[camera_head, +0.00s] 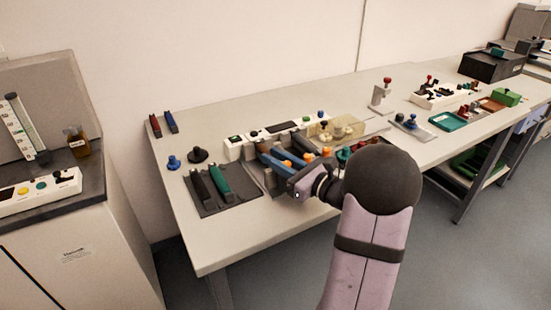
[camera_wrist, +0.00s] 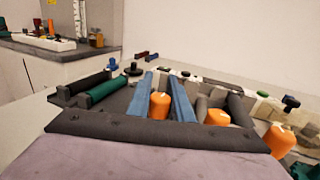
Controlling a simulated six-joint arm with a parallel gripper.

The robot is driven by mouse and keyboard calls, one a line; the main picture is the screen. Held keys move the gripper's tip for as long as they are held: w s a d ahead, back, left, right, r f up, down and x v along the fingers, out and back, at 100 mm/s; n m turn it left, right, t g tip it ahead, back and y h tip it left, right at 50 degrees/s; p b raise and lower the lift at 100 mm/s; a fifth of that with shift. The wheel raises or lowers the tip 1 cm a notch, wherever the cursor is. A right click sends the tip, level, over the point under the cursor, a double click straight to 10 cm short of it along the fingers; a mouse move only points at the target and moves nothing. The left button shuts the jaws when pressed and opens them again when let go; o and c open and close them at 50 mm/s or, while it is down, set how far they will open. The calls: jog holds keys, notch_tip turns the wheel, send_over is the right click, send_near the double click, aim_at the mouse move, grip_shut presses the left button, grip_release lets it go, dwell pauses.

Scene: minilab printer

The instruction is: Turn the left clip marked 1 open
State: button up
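Several orange clips stand in a row on the bench. The leftmost orange clip (camera_head: 285,164) lies between the two blue fingers of my gripper (camera_head: 265,150). In the wrist view, the same clip (camera_wrist: 159,106) shows between the parted fingers (camera_wrist: 157,74). The fingers are apart, one on each side of it; I cannot tell whether either touches it. The middle orange clip (camera_wrist: 217,118) and the right orange clip (camera_wrist: 279,139) stand to the right, outside the fingers. The number markings are not readable, and my gripper's body hides part of the clips' base.
A white panel with buttons (camera_head: 258,140) stands behind. Knobs and a beige block (camera_head: 350,126) are close by. The bench's front left is clear.

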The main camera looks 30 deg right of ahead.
grip_shut()
jog(key=shift+m+h+b, duration=0.3)
jog(key=shift+h+b, duration=0.05)
jog(key=shift+h, duration=0.15)
jog(key=h, duration=0.1)
jog(key=m+h+b, duration=0.1)
jog(key=shift+w+d+f+m+t+h+b, duration=0.1)
jog(key=shift+d+f+m+t+h+b, duration=0.1)
jog(key=shift+d+m+t+h+b, duration=0.15)
jog(key=m+h+b, duration=0.2)
jog(key=h+b, duration=0.1)
jog(key=shift+d, duration=0.3)
jog(key=m+h+b, duration=0.1)
jog(key=b, duration=0.2)
jog(key=m+h+b, duration=0.1)
jog(key=h+b, duration=0.1)
jog(key=b, duration=0.2)
jog(key=shift+d+f, duration=0.15)
jog(key=shift+d, duration=0.2)
jog(key=shift+h+b, duration=0.45)
jog(key=shift+b, duration=0.05)
jog(key=shift+d+m+b, duration=0.1)
jog(key=shift+m+b, duration=0.15)
jog(key=shift+b, duration=0.3)
jog(key=shift+d+r+m+g+h+b, duration=0.15)
jog(key=shift+r+m+g+h+b, duration=0.25)
jog(key=shift+b, duration=0.55)
